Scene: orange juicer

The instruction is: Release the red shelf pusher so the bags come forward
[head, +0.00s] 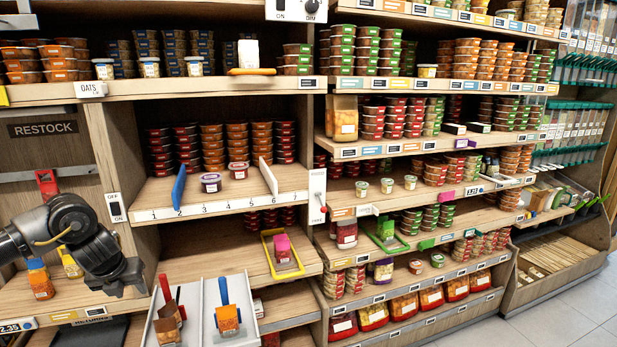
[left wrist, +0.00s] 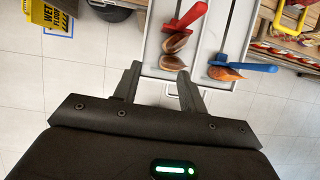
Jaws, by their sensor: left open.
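The red shelf pusher (head: 166,289) stands in the left lane of a light grey tray (head: 205,325) at the lower middle of the head view. A brown bag (head: 168,328) is in front of it. The left wrist view shows the red pusher (left wrist: 188,17) at the top, with brown bags (left wrist: 175,43) beside it. My left gripper (head: 128,288) is left of the tray in the head view, apart from the pusher. In the left wrist view my left gripper (left wrist: 161,80) is open and empty, its fingertips near the tray's edge. My right gripper is not in view.
A blue pusher (head: 223,290) with an orange bag (head: 228,320) occupies the neighbouring lane. A yellow-framed tray (head: 268,258) sits on the shelf to the right. Stocked shelves (head: 430,82) fill the right side. A yellow sign (left wrist: 57,22) stands on open tiled floor (left wrist: 60,75).

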